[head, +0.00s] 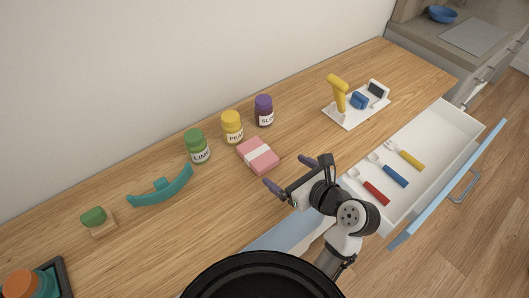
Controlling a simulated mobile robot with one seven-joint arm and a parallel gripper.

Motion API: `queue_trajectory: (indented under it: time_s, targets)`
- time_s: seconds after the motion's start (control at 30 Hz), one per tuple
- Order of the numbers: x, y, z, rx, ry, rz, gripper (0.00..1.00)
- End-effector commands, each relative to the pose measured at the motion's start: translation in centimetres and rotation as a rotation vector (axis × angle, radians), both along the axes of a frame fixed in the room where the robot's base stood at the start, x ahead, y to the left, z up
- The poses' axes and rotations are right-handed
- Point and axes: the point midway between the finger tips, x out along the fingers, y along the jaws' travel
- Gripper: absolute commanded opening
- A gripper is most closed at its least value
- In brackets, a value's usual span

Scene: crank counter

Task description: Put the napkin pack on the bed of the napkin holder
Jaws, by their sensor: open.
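The napkin pack (259,155), a flat pink block with a white band, lies on the wooden counter near the middle of the head view. My gripper (291,174) is open and empty, with its two dark fingers spread, just below and right of the pack and apart from it. I cannot tell for certain which object is the napkin holder. A white base (346,121) at the upper right carries a yellow upright handle (339,92), a blue block (360,101) and a dark-faced white block (379,89).
Green (198,147), yellow (232,126) and purple (264,109) jars stand behind the pack. A teal curved piece (160,189) lies left. An open drawer (444,118) with red, blue and yellow utensils juts out right. Counter between pack and white base is clear.

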Motion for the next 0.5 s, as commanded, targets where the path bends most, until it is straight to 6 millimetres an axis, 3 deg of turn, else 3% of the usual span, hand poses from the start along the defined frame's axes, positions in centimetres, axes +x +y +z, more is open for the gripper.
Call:
queue_trajectory:
  time_s: [0.3, 0.5]
  targets:
    - [4.2, 3.3, -2.1, 0.003, 0.005, 0.005, 0.93]
    - [6.0, 4.5, -3.0, 0.001, 0.002, 0.002, 0.93]
